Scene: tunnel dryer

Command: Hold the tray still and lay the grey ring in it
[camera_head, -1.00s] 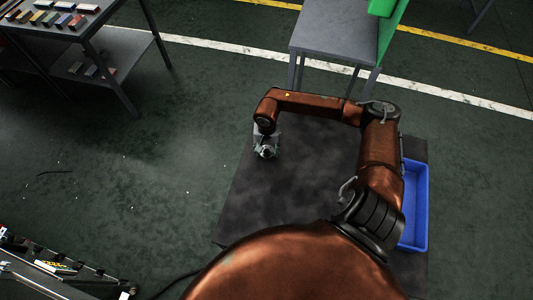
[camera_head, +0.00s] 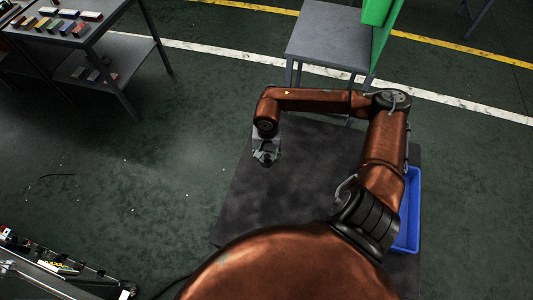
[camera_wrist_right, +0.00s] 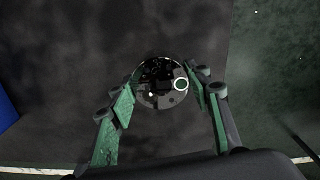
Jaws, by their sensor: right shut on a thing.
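The blue tray (camera_head: 414,205) lies on the right side of the dark table, partly hidden by my right arm. A blue corner also shows at the left edge of the right wrist view (camera_wrist_right: 5,112). My right gripper (camera_head: 266,158) is over the table's left part, well apart from the tray. In the right wrist view its green-padded fingers (camera_wrist_right: 160,92) stand on both sides of a round, shiny grey piece, which I take for the grey ring (camera_wrist_right: 150,101). It is shut on this piece. Whether the piece touches the table is unclear. My left gripper is not in view.
The dark table (camera_head: 310,160) is bare between my right gripper and the tray. A grey stand (camera_head: 328,40) with a green panel is behind it. A shelf table (camera_head: 85,40) with several small blocks is at the back left.

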